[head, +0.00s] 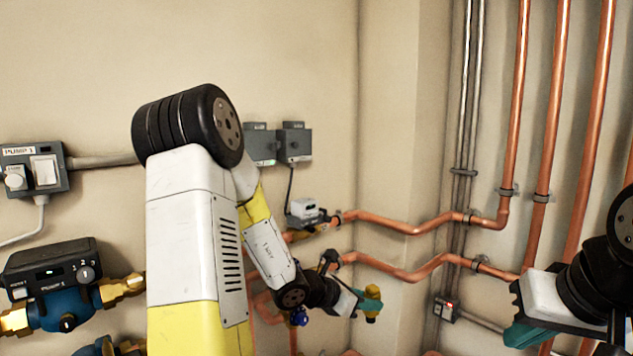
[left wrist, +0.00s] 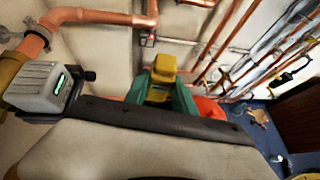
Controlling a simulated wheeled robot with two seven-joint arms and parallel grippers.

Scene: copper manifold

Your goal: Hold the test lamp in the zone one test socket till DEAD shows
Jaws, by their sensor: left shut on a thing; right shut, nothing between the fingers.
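My left gripper (head: 366,304) is shut on the yellow test lamp (head: 373,292), in front of the wall corner. In the left wrist view the lamp (left wrist: 163,68) sticks up between the green fingers (left wrist: 160,95). A small grey box with a red and white label (head: 447,308) is on the wall to the right of the lamp, apart from it in the picture. It may be the test socket; its label is too small to read. No readable DEAD shows. My right gripper (head: 522,325) is at the lower right, shut and empty, partly cut off.
Copper pipes (head: 400,223) run across the corner behind my left gripper. A grey valve head (head: 308,210) sits on the upper pipe; a grey unit with a green display (left wrist: 45,88) is close in the left wrist view. Grey wall boxes (head: 294,142) and a blue pump (head: 62,308) are further left.

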